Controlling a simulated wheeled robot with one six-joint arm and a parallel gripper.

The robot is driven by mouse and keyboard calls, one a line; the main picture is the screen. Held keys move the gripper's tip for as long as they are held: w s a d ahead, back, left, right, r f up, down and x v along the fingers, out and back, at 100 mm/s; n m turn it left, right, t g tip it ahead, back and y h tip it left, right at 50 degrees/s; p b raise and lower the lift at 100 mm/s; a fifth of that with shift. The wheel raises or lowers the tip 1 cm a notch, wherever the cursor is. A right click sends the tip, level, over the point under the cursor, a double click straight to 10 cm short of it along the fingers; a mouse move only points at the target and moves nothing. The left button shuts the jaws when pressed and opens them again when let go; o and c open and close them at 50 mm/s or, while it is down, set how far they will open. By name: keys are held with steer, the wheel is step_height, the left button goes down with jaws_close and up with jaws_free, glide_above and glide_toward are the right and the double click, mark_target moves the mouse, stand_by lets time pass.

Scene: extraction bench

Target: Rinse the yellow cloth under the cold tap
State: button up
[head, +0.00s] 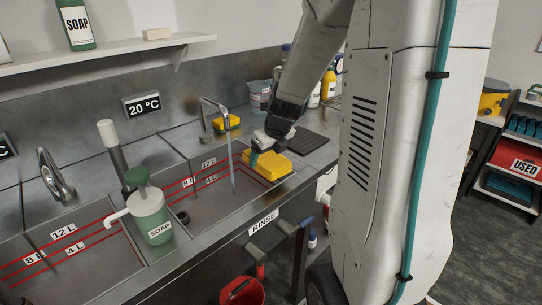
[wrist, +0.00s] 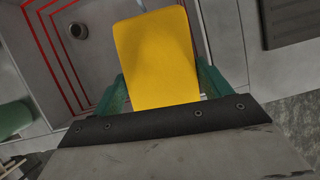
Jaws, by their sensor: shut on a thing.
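The yellow cloth (head: 272,166) is a folded pad over the right end of the basin labelled RINSE. My gripper (head: 257,154) is shut on it. In the wrist view the cloth (wrist: 155,55) lies between the green fingers of my gripper (wrist: 160,88), its far part sticking out past them. The tap (head: 205,108) stands behind this basin under a 20 °C sign (head: 142,105). A thin vertical stream (head: 232,165) runs down from its spout, left of the cloth and apart from it. The basin drain (wrist: 78,31) shows in the wrist view.
A green soap pump (head: 152,215) stands between the two basins. Another tap (head: 55,175) is at the left basin. A dark mat (head: 308,143) lies right of the basin. A red bucket (head: 243,291) is below the bench.

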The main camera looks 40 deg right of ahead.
steer(key=w+a+f, duration=0.2)
steer(key=w, duration=0.9)
steer(key=shift+w+a+f, duration=0.15)
steer(key=shift+a+f, duration=0.05)
stand_by(0.6)
steer(key=shift+s+d, duration=0.3)
steer(key=shift+s, duration=1)
steer(key=shift+s+d, duration=0.25)
steer(key=shift+s, duration=1.1)
steer(key=shift+s+d, duration=0.3)
steer(key=shift+s, duration=1)
steer(key=shift+s+d+r, duration=0.25)
steer(key=shift+s+r, duration=0.8)
steer(key=shift+s, duration=0.2)
steer(key=shift+s+d+r, duration=0.25)
steer(key=shift+s+r, duration=0.75)
steer(key=shift+s, duration=0.2)
steer(key=shift+a, duration=0.1)
